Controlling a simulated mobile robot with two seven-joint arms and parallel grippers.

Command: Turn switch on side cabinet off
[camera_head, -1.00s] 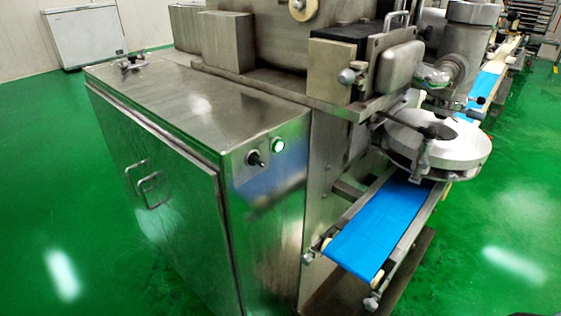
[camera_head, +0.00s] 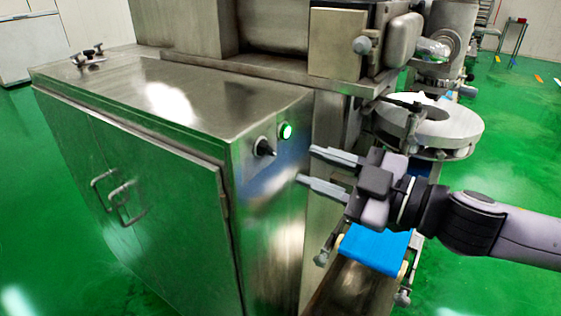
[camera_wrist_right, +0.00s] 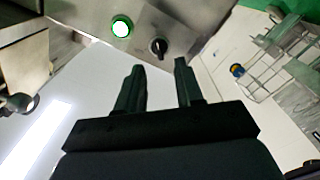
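The side cabinet (camera_head: 130,165) is a steel box on the left of the head view. Its black rotary switch (camera_head: 264,148) sits on the narrow end face, beside a lit green-ringed lamp (camera_head: 286,131). In the right wrist view the switch (camera_wrist_right: 158,47) lies just beyond the fingertips, with the lamp (camera_wrist_right: 121,27) to its left. My right gripper (camera_head: 314,166) is open and empty, its fingers pointing left toward the end face, to the right of the switch and apart from it. Its two fingers also show in the wrist view (camera_wrist_right: 160,68). My left gripper is not in view.
The encrusting machine's blue conveyor (camera_head: 375,250) lies below and behind my right gripper. A round metal disc unit (camera_head: 430,127) stands behind my right arm. The cabinet doors have two handles (camera_head: 118,198). Green floor (camera_head: 50,240) is open at left.

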